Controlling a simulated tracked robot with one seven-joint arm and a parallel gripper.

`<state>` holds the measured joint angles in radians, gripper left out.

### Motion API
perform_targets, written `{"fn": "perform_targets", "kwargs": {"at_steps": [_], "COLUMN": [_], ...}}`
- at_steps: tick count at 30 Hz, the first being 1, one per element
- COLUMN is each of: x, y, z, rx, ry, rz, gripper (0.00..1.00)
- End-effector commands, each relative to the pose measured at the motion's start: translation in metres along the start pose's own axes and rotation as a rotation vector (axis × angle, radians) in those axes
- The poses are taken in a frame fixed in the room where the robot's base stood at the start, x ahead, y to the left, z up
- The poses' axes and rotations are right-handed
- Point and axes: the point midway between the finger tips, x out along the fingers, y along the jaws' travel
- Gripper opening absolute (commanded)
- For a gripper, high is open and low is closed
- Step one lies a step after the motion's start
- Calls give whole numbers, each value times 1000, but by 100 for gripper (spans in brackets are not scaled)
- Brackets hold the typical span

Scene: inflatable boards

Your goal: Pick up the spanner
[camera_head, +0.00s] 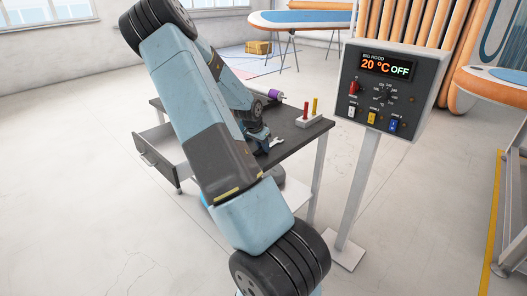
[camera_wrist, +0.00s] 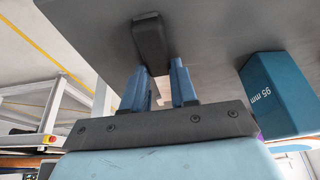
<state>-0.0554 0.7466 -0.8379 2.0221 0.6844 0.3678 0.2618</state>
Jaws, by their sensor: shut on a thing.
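The spanner (camera_head: 277,142) is a small silvery tool over the dark workbench top. Its pale open end sticks out to the right of my gripper in the head view. My gripper (camera_head: 260,143) is low over the bench and shut on the spanner. In the wrist view, the two blue fingers of my gripper (camera_wrist: 165,85) stand a little apart, with a small pale bit between them. Most of the spanner is hidden there. I cannot tell whether it touches the bench top.
The workbench (camera_head: 308,134) has an open drawer (camera_head: 156,150) at left. A rack (camera_head: 308,120) with red and yellow pieces and a purple-ended roll (camera_head: 270,95) stand on it. A dark block (camera_wrist: 151,42) and teal "95 mm" block (camera_wrist: 275,92) are near my fingers. A control panel (camera_head: 388,90) stands right.

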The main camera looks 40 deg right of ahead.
Motion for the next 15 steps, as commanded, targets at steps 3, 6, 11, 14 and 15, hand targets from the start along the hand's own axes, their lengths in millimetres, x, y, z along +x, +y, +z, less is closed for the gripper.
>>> {"fn": "perform_targets", "kwargs": {"at_steps": [3,6,11,14,15], "x": [1,1,1,-2,-4], "y": [0,0,0,0,0], "z": [1,1,1,0,-1], "rx": [-1,-1,-1,-1,-1], "ry": [-1,-1,-1,-1,0], "rz": [1,1,1,0,0], "gripper": [0,0,0,0,0]}}
